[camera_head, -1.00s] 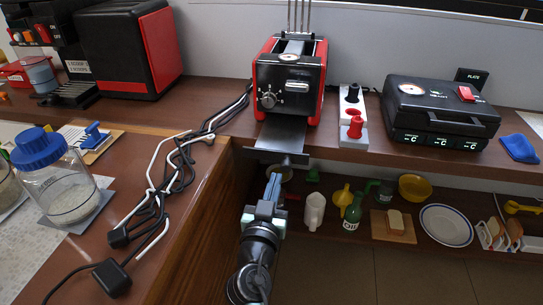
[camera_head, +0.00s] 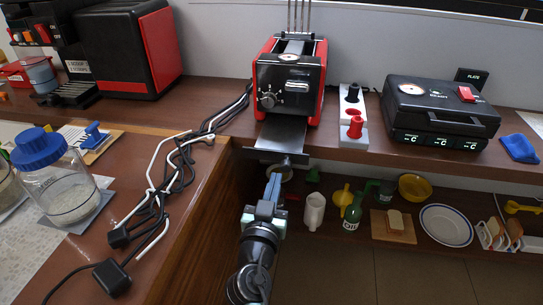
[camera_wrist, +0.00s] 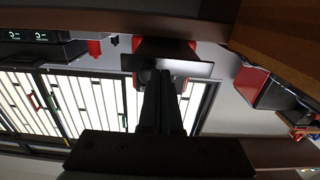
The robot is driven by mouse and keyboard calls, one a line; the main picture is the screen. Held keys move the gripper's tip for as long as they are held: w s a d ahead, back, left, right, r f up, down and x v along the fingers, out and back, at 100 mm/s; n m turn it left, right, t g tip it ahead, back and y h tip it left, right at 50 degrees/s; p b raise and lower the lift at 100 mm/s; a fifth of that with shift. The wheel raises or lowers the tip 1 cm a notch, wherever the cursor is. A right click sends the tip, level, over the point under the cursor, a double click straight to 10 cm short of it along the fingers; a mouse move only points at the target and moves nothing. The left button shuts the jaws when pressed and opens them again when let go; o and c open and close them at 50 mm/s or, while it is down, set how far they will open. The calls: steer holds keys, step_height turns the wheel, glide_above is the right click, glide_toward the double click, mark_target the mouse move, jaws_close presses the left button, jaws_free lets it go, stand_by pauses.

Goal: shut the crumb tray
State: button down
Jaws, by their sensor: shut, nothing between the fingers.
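The red and black toaster (camera_head: 290,82) stands on the wooden counter. Its flat dark crumb tray (camera_head: 281,136) is pulled out at the toaster's foot and reaches over the counter's front edge. A small knob and front lip show at the tray's near end. My gripper (camera_head: 273,182) is shut and empty, just below and in front of that lip. In the wrist view the picture is upside down; the tray's grey plate (camera_wrist: 185,67) lies beyond my fingers (camera_wrist: 160,82), which overlap the knob. I cannot tell whether they touch it.
A red and white switch block (camera_head: 353,118) and a black griddle-like appliance (camera_head: 440,112) stand right of the toaster. Black and white cables (camera_head: 170,170) lie to the left. A lower shelf holds bottles, a yellow bowl (camera_head: 414,187) and a plate (camera_head: 446,226).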

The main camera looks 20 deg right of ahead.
mark_target(285, 146)
steer(key=shift+w+d, duration=0.2)
steer(key=shift+w, duration=0.1)
steer(key=shift+w+d+b, duration=0.4)
steer(key=shift+w+b, duration=0.05)
steer(key=shift+w, duration=0.2)
steer(key=b+x, duration=0.7)
steer(key=x, duration=0.3)
steer(key=shift+d+f, duration=0.1)
steer(key=shift+f, duration=0.05)
steer(key=shift+w+d+b, duration=0.3)
steer(key=shift+w+b, duration=0.1)
steer(key=shift+w, duration=0.05)
